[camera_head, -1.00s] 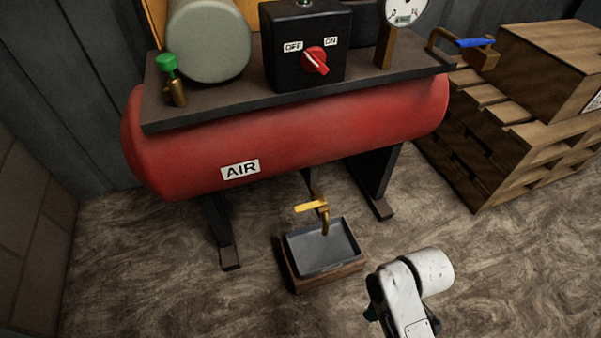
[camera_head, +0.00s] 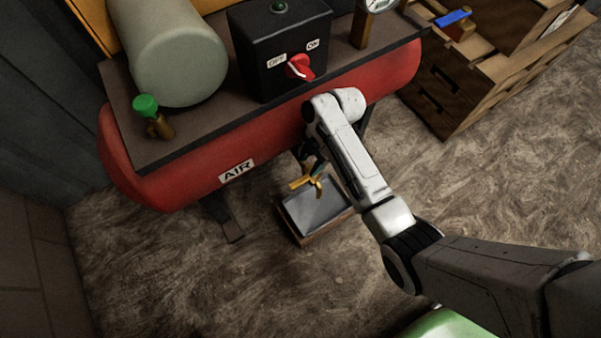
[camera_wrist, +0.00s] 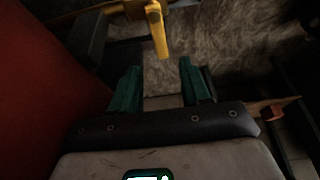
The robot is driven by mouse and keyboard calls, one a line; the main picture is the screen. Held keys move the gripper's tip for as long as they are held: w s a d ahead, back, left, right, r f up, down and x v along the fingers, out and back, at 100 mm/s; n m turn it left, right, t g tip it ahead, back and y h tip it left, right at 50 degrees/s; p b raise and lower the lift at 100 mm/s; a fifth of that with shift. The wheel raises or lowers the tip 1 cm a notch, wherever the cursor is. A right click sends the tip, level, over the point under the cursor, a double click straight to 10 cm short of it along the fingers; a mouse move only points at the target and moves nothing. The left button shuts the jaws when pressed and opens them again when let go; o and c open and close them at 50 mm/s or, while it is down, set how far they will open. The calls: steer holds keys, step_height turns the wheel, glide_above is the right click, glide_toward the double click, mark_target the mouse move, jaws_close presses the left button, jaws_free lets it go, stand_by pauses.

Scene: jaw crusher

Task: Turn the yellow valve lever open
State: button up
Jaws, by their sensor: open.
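The yellow valve lever (camera_head: 300,183) sits on a brass tap under the red air tank, above a grey tray (camera_head: 316,209). In the wrist view the lever (camera_wrist: 157,32) points toward the gap between my fingers, just beyond the fingertips. My gripper (camera_wrist: 160,68) is open, with two green fingers and nothing between them. In the head view my gripper (camera_head: 314,167) is small and dark, close beside the tap, and partly hidden by my wrist. I cannot tell there whether it touches the lever.
The red air tank (camera_head: 185,185) is close on the left of my gripper. A black switch box with a red knob (camera_head: 300,67) stands on top. A green-capped valve (camera_head: 147,107) is at the left. The floor in front is clear.

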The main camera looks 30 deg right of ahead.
mark_target(299, 181)
steer(key=b+x, duration=0.2)
steer(key=x, duration=0.5)
steer(key=shift+a+f, duration=0.1)
steer(key=shift+f, duration=0.15)
jaws_close()
stand_by(0.4)
